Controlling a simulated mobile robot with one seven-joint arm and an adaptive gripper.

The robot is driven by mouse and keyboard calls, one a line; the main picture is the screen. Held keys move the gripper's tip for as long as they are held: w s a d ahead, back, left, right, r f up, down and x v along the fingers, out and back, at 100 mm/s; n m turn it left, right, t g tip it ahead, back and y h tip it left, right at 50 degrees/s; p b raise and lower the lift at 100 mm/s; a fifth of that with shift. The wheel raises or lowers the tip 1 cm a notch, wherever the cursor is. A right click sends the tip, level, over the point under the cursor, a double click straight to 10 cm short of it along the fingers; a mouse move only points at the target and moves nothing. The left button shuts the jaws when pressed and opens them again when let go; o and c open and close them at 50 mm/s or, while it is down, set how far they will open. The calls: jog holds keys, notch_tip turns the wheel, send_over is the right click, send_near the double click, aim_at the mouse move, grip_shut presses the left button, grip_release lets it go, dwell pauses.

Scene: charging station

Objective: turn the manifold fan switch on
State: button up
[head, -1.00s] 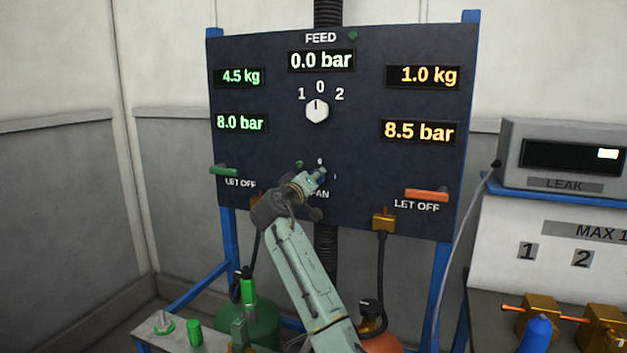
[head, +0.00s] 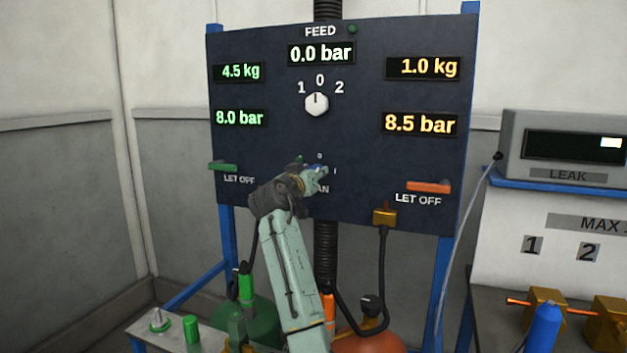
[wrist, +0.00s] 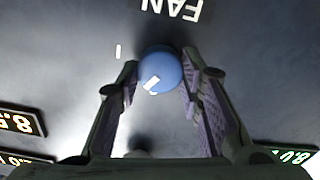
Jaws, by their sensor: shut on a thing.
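The fan switch is a round blue knob (wrist: 161,68) with a white pointer mark, in the middle of the wrist view. The FAN label (wrist: 171,8) appears upside down above it. The pointer is tilted toward the lower left, on the side of the "I" mark (wrist: 118,52). My gripper (wrist: 160,75) has one finger on each side of the knob and is shut on it. In the head view my gripper (head: 320,175) is at the lower middle of the dark panel (head: 260,165) and hides most of the knob and the label.
A white feed knob (head: 317,104) sits higher on the panel, below the 0.0 bar display. A green let-off lever (head: 222,167) is to the left and an orange let-off lever (head: 429,187) to the right. Hoses and bottles stand below the panel.

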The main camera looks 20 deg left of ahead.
jog(key=m+b, duration=0.2)
jog(key=m, duration=0.9)
jog(key=shift+d+f, duration=0.1)
dwell(0.6)
jog(key=o, duration=1.2)
jog(key=shift+c, duration=0.2)
jog(key=s, duration=1.2)
jog(key=shift+a, duration=0.2)
